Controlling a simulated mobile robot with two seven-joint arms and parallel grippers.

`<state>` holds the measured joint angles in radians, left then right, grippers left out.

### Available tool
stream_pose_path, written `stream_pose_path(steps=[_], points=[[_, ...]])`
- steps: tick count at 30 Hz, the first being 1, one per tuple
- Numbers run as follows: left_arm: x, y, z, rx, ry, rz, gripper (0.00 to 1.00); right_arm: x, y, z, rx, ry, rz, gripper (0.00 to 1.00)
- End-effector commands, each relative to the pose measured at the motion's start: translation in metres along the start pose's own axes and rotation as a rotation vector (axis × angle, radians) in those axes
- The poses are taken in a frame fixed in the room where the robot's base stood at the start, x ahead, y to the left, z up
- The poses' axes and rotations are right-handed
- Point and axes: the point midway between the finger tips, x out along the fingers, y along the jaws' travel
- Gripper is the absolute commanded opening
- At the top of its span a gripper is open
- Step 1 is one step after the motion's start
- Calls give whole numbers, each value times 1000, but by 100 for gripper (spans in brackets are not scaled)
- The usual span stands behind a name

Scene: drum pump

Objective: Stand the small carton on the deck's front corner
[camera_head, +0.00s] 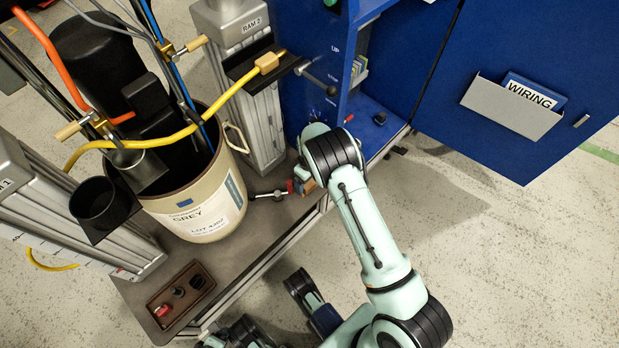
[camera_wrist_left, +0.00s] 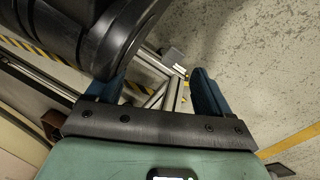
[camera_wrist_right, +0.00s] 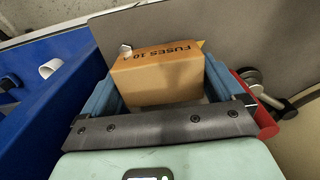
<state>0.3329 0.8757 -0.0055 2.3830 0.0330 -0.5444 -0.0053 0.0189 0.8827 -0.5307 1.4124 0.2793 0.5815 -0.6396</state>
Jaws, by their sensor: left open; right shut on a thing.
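The small carton (camera_wrist_right: 156,80) is an orange-brown box marked FUSES 10 A in the right wrist view. My right gripper (camera_wrist_right: 162,92) is shut on it, one blue finger on each side. In the head view the carton (camera_head: 306,187) shows small beneath my right gripper (camera_head: 299,178), near the front edge of the dark deck (camera_head: 255,248). I cannot tell whether its base touches the deck. My left gripper (camera_wrist_left: 155,92) is open, with nothing between its fingers, in the left wrist view. In the head view I cannot make it out clearly.
A lever with a red part (camera_wrist_right: 258,112) is close beside my right gripper. A blue cabinet (camera_head: 300,110) rises behind.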

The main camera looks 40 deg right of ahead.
Motion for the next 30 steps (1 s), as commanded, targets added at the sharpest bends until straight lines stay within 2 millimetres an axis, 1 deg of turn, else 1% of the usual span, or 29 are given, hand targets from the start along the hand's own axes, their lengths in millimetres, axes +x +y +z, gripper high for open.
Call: stream_pose_path(steps=[1, 2, 3, 9, 12, 22, 27, 30], points=[[2, -1, 2, -2, -5, -2, 81, 1, 0, 0, 1, 0, 0, 61], [2, -2, 2, -2, -7, -3, 81, 2, 0, 0, 1, 0, 0, 98], [1, -2, 2, -2, -6, -3, 81, 1, 0, 0, 1, 0, 0, 100], [1, -1, 2, -2, -5, -2, 81, 1, 0, 0, 0, 0, 0, 100], [-3, 2, -2, 2, 8, 4, 81, -4, 0, 0, 0, 1, 0, 100], [-27, 26, -30, 25, 102, 47, 81, -61, 0, -1, 1, 4, 0, 100], [-32, 29, -28, 29, 100, 52, 81, -75, 0, 0, 0, 1, 0, 100], [-32, 30, -28, 30, 99, 53, 81, -77, 0, 0, 0, 0, 0, 100]])
